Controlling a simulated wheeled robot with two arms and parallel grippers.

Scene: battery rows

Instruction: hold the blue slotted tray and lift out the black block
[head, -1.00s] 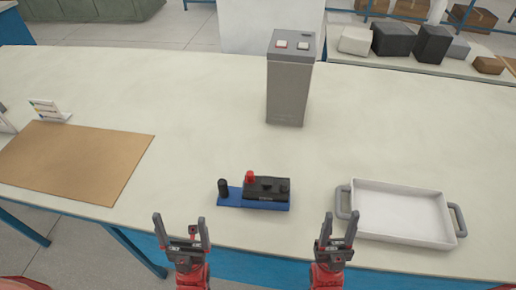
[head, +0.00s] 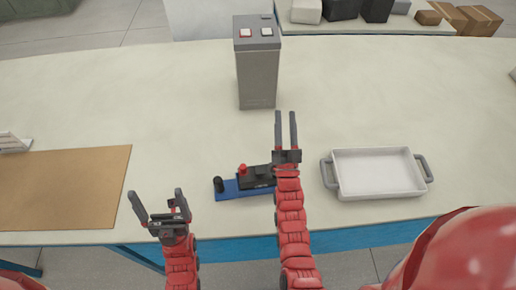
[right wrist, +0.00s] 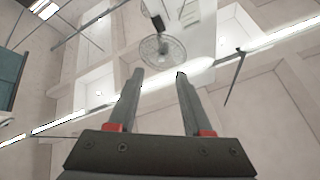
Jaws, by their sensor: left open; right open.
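The blue slotted tray (head: 228,189) lies on the table near its front edge in the head view. The black block (head: 256,182) sits on its right part, with a red knob (head: 242,169) on top at the left. A black cylinder (head: 218,184) stands at the tray's left end. My right gripper (head: 286,130) is open and empty; its arm covers the right end of the tray and block. My left gripper (head: 157,205) is open and empty, left of and nearer than the tray. The right gripper's open fingers (right wrist: 158,85) also show in the right wrist view, with nothing between them.
A grey box with two buttons (head: 257,75) stands behind the tray. A white handled tray (head: 340,190) lies to the right. A brown board (head: 65,190) lies at the left. The table between them is clear. The right wrist view shows the ceiling and a fan.

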